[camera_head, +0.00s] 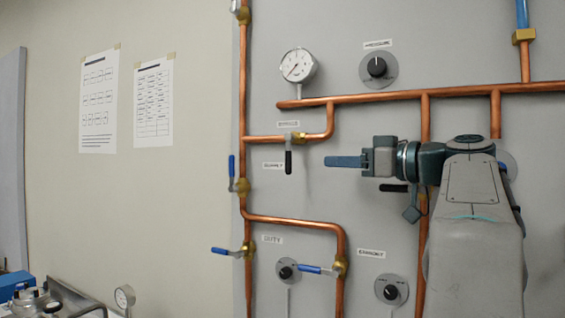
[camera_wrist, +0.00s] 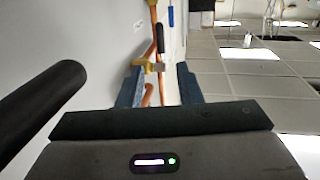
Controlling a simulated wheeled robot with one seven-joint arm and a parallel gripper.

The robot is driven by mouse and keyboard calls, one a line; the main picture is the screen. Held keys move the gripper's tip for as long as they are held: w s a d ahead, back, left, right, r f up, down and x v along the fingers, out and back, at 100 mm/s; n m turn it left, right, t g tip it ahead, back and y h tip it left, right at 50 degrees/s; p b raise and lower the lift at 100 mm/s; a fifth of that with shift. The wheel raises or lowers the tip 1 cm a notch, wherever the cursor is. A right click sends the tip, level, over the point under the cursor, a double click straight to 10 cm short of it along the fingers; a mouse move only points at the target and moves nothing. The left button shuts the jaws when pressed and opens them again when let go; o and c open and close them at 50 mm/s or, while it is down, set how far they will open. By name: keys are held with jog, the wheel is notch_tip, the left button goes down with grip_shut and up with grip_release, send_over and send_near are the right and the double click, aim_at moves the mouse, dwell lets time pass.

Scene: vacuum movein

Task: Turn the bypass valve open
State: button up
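The bypass valve is a brass body (camera_head: 298,138) on a short copper branch, under a label that seems to read BYPASS. Its black lever (camera_head: 288,162) hangs straight down. My gripper (camera_head: 328,161) is to the right of the lever, pointing left at about its height, with a visible gap in the picture. In the wrist view, two blue fingers (camera_wrist: 160,82) stand apart with nothing held between them. A black lever (camera_wrist: 160,38) and brass piece show beyond the gap; they look like the bypass valve, but I cannot be sure.
A black bar (camera_wrist: 40,105) is close to the wrist camera at left. Another black lever (camera_head: 393,188) is below my wrist. Blue-handled valves (camera_head: 232,167) stand on the left pipe. A gauge (camera_head: 298,65) and black knob (camera_head: 377,67) are above.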

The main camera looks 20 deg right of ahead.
aim_at(288, 160)
jog(key=p+x, duration=0.3)
jog(key=x, duration=1)
jog(key=shift+a, duration=0.1)
jog(key=shift+r, duration=0.1)
grip_shut()
